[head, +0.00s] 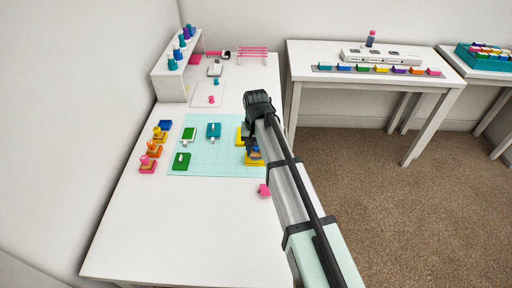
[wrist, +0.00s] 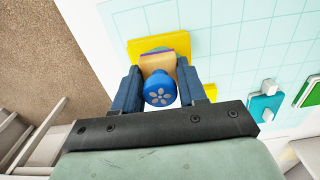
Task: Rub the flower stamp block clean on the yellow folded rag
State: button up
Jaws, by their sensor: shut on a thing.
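The flower stamp block is held between the fingers of my gripper (wrist: 160,92). Its round blue knob (wrist: 158,90) bears a pale flower mark, and a tan block (wrist: 157,62) shows beyond the knob. The yellow folded rag (wrist: 176,42) lies under and beyond the block in the wrist view. In the head view the rag (head: 256,162) shows beside my gripper (head: 251,148), at the right part of the mat. The stamp's underside is hidden, and I cannot tell whether it touches the rag. My arm hides much of this spot in the head view.
The pale teal grid mat (head: 212,162) also holds a teal piece (head: 213,130) and green pieces (head: 181,160). Another yellow piece (head: 239,135) lies close to my gripper. Orange and pink stamps (head: 148,164) stand left. A pink piece (head: 264,190) lies near the right edge.

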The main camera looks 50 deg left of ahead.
jog(key=shift+f, duration=0.75)
dwell(1.2)
jog(key=shift+s+a, duration=0.1)
jog(key=shift+s+a+r, duration=0.1)
jog(key=shift+s+a, duration=0.25)
jog(key=shift+w+d, duration=0.1)
jog(key=shift+w+d, duration=0.7)
jog(key=shift+s+a, duration=0.1)
